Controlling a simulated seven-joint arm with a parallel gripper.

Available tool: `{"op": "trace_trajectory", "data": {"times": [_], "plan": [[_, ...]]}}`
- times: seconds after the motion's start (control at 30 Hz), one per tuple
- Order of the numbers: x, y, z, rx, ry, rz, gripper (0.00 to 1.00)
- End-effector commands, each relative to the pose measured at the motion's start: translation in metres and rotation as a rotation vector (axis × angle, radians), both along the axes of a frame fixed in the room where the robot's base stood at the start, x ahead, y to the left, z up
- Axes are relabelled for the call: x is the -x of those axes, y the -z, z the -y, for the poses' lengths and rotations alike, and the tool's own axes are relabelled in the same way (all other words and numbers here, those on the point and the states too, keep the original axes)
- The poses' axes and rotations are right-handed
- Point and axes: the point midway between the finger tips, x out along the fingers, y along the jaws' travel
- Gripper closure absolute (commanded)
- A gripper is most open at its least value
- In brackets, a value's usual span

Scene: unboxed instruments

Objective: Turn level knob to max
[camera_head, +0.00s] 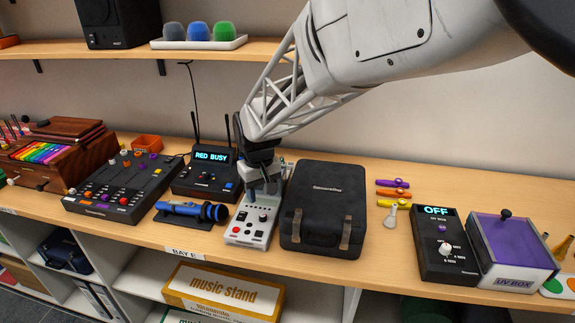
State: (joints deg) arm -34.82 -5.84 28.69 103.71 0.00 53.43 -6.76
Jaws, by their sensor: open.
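My gripper (264,188) points down over the back part of a small light-grey control box (246,226). Its fingers look open, and I see nothing held between them. The box carries small dark knobs and a red button on its top. The gripper and wrist hide the back of the box, so I cannot tell whether a finger touches a knob there. The labels are too small to read, and I cannot tell which control is the level knob.
A black case (322,205) stands close on the right of the box. A blue microphone (192,210) lies on its left, with a black "RED BUSY" unit (205,179) behind. A black "OFF" box (441,247) and a purple-topped UV box (509,247) stand farther right.

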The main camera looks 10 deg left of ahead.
Motion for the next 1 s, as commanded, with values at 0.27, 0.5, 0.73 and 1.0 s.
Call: {"op": "trace_trajectory", "data": {"times": [0.27, 0.5, 0.73, 1.0], "plan": [[-0.0004, 0.0001, 0.0002, -0.001, -0.034, -0.002, 0.52], [-0.0018, 0.0004, 0.0010, -0.007, -0.214, -0.014, 0.52], [-0.0033, 0.0003, 0.0019, -0.016, -0.422, -0.027, 0.52], [-0.0036, 0.0002, 0.0020, -0.021, -0.502, -0.031, 0.52]]}}
